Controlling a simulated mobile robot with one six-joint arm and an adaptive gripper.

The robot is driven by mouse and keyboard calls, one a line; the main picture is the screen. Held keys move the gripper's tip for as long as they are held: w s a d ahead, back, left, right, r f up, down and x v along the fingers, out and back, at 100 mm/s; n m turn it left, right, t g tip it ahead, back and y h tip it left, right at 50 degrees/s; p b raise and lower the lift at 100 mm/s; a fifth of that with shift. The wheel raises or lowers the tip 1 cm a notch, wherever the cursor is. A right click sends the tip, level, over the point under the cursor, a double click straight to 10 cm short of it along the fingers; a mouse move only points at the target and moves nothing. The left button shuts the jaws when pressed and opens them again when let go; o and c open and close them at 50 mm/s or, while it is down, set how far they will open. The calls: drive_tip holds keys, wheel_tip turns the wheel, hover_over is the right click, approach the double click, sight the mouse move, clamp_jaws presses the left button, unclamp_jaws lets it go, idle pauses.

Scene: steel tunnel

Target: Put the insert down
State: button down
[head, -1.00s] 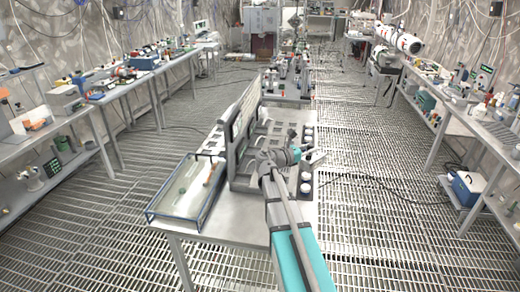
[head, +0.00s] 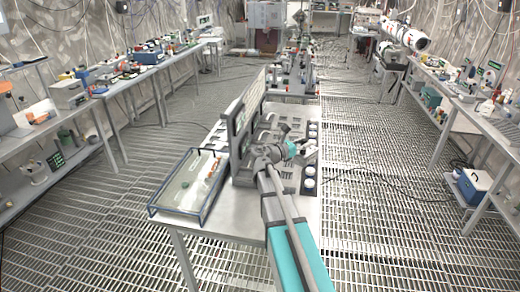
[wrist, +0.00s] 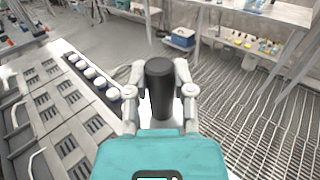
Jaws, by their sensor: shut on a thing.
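The insert (wrist: 159,88), a dark cylinder, stands between the two fingers of my gripper (wrist: 159,92) in the wrist view. The fingers are shut on it from both sides. In the head view my gripper (head: 300,150) is over the right side of the steel table (head: 215,226); the insert is too small to make out there.
A glass-walled tray (head: 186,207) stands on the table's left front. An upright grey panel (head: 237,150) stands beside my arm. Slotted grey plates (wrist: 45,75) lie left of the caps. A blue box (head: 469,186) sits on a low shelf at right. Grated floor surrounds the table.

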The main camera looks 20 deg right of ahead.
drive_tip(key=w+a+f+n+t+y+b, duration=0.1)
drive_tip(key=w+a+f+n+t+b, duration=0.1)
drive_tip(key=a, duration=0.5)
drive_tip(key=w+a+f+n+t+y+b, duration=0.1)
drive_tip(key=w+a+f+n+t+b, duration=0.1)
drive_tip(key=w+a+f+t+b, duration=0.2)
drive_tip(key=w+a+f+n+t+y+b, duration=0.2)
drive_tip(key=w+a+f+t+b, duration=0.1)
drive_tip(key=a, duration=0.9)
wheel_tip(320, 180, down, 3)
drive_tip(key=w+b, duration=0.1)
drive_tip(key=b, duration=0.1)
drive_tip(key=shift+a+b, duration=0.2)
drive_tip(key=shift+b, duration=0.2)
drive_tip(key=shift+w, duration=0.1)
wheel_tip(320, 180, down, 6)
drive_tip(key=b, duration=0.6)
drive_tip(key=shift+f, duration=0.15)
drive_tip(key=shift+f+b, duration=1.85)
drive_tip(key=shift+b, duration=0.2)
drive_tip(key=shift+f, duration=0.1)
